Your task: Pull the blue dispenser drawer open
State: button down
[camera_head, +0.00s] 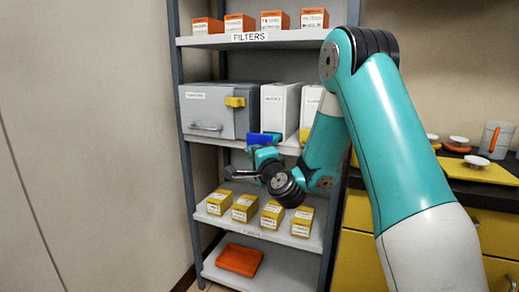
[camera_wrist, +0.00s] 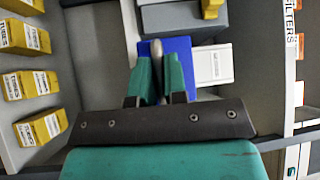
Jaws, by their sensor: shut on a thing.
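The blue dispenser drawer (camera_head: 259,138) shows at the foot of a tall white labelled dispenser (camera_head: 280,108) on the middle shelf. In the wrist view the blue drawer (camera_wrist: 181,52) lies just beyond my fingers, beside a white labelled face (camera_wrist: 213,66). My gripper (camera_head: 262,150) is at the drawer's front. In the wrist view my gripper (camera_wrist: 158,68) has its two teal fingers close together on a pale grey handle (camera_wrist: 156,48) in front of the blue. Part of the handle is hidden between the fingers. How far the drawer stands out is hard to tell.
A grey cabinet (camera_head: 212,112) with a yellow latch stands left of the dispenser. A second white dispenser (camera_head: 311,104) stands to the right, partly behind my arm. Yellow boxes (camera_head: 244,207) line the shelf below. An orange tray (camera_head: 239,260) is on the bottom shelf.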

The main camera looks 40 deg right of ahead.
jog(key=shift+s+a, duration=0.5)
jog(key=c, duration=1.2)
grip_release()
jog(key=shift+o, duration=0.2)
jog(key=shift+a, duration=0.1)
